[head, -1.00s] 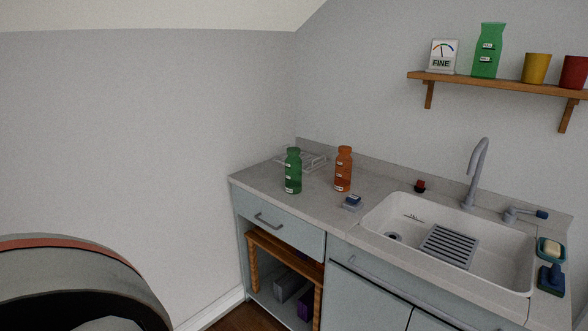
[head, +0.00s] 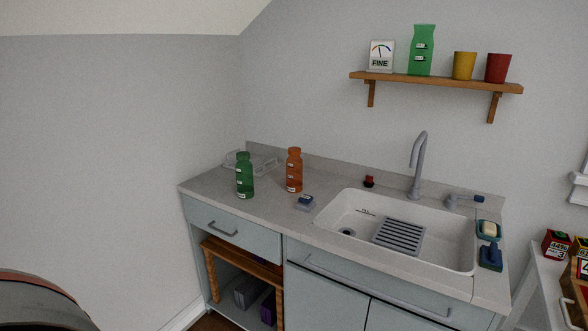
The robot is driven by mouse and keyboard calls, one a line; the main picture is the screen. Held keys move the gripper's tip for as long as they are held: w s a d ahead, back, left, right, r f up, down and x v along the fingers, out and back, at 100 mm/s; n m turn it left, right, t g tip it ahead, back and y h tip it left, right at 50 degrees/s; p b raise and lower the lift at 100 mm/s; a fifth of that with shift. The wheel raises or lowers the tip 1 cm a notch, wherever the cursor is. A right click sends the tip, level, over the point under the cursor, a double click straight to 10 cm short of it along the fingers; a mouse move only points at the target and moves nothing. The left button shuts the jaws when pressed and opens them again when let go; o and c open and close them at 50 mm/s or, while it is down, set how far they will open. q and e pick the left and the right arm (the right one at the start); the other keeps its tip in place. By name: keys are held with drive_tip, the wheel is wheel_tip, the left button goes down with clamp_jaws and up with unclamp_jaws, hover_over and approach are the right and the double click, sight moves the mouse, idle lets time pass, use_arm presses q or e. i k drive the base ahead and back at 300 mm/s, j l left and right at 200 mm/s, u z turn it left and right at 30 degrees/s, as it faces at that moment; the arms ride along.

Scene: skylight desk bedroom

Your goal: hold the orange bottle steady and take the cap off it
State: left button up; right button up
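The orange bottle (head: 294,171) stands upright on the grey counter (head: 215,186), to the left of the sink. Its top is the same orange as its body, and I cannot make out a separate cap at this size. A green bottle (head: 245,177) stands upright to its left and a little nearer. Neither of my grippers shows in the head view.
The white sink (head: 455,256) with a tap (head: 420,160) takes up the counter's right part. A small blue-topped item (head: 305,203) lies before the orange bottle. A shelf (head: 440,84) hangs above.

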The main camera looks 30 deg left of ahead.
sight(294, 164)
drive_tip(key=i+j, duration=0.15)
drive_tip(key=j, duration=0.25)
drive_tip(key=i+j, duration=0.15)
drive_tip(key=j, duration=0.25)
drive_tip(key=i+j, duration=0.15)
drive_tip(key=j, duration=0.25)
